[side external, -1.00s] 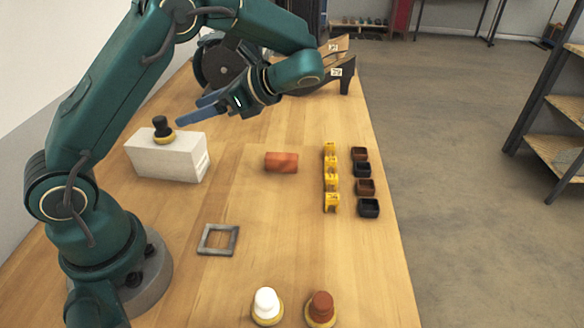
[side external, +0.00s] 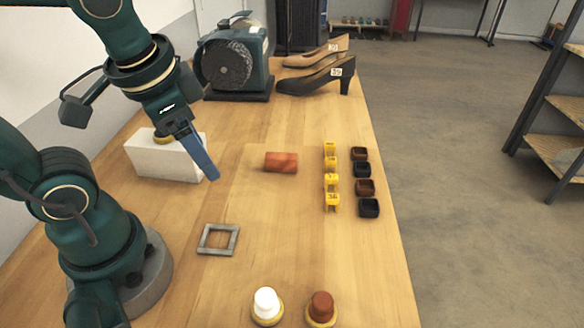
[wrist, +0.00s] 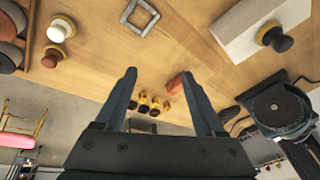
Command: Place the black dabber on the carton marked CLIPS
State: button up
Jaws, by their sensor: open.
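The black dabber, with a black knob and a yellow base, stands on top of a long white carton (side external: 150,160). In the side view only its yellow base (side external: 163,140) shows, as my arm hides the knob. The wrist view shows the dabber (wrist: 276,39) and the carton (wrist: 242,18) at the upper right. I cannot read any marking on the carton. My gripper (side external: 213,177) is open and empty, its fingers pointing down near the carton's right end. In the wrist view the gap between its fingertips (wrist: 158,73) is clear.
A brick-red block (side external: 281,162) and a grey square frame (side external: 218,239) lie on the table. A white dabber (side external: 266,305) and a brown dabber (side external: 321,308) stand at the front. Yellow markers (side external: 331,180) and small bins line the right edge. A grinder (side external: 234,62) and shoes stand behind.

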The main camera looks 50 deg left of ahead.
jog(key=shift+s+d+r+n+t+h, duration=0.15)
jog(key=shift+d+n+t+h, duration=0.15)
jog(key=shift+d+n+t, duration=0.3)
jog(key=shift+s+d+f+n+t+h, duration=0.1)
jog(key=shift+d+n+t+h, duration=0.2)
jog(key=shift+d+n+t, duration=0.25)
